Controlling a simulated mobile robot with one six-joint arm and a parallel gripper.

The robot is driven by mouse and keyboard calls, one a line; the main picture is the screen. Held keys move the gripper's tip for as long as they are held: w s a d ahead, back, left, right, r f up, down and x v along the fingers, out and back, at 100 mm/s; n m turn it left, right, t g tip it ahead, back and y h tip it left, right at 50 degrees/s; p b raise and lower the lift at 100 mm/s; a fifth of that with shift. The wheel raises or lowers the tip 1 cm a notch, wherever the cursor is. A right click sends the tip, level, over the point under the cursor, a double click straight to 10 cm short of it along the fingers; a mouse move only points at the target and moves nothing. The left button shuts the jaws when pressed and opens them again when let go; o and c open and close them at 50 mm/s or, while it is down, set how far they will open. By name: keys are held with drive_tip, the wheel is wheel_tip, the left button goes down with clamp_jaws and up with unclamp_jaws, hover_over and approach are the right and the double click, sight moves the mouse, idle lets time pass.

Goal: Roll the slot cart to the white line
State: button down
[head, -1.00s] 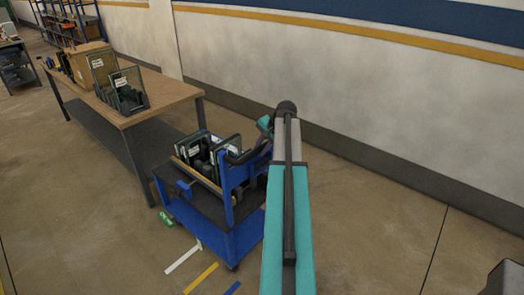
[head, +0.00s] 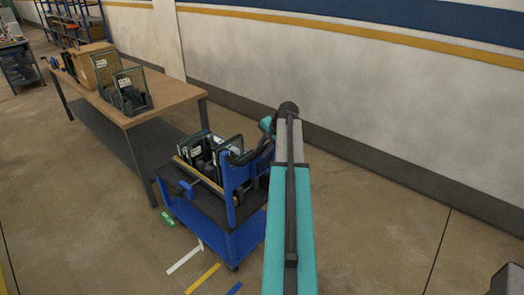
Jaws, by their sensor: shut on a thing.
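My arm partly covers the cart's right side, and the fingertips are hard to make out.
The wooden table (head: 180,95) with a box and racks stands close behind and left of the cart. Yellow (head: 203,279) and blue (head: 234,289) stripes lie near the white line. A green item (head: 168,218) is on the floor.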

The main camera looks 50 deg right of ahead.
drive_tip(key=shift+w, duration=0.1)
drive_tip(key=shift+w, duration=2.2)
drive_tip(key=shift+w+d, duration=0.1)
drive_tip(key=shift+w, duration=0.5)
drive_tip(key=shift+s, duration=0.1)
drive_tip(key=c, duration=1.4)
unclamp_jaws()
drive_tip(key=shift+o, duration=0.2)
drive_tip(key=shift+p, duration=0.3)
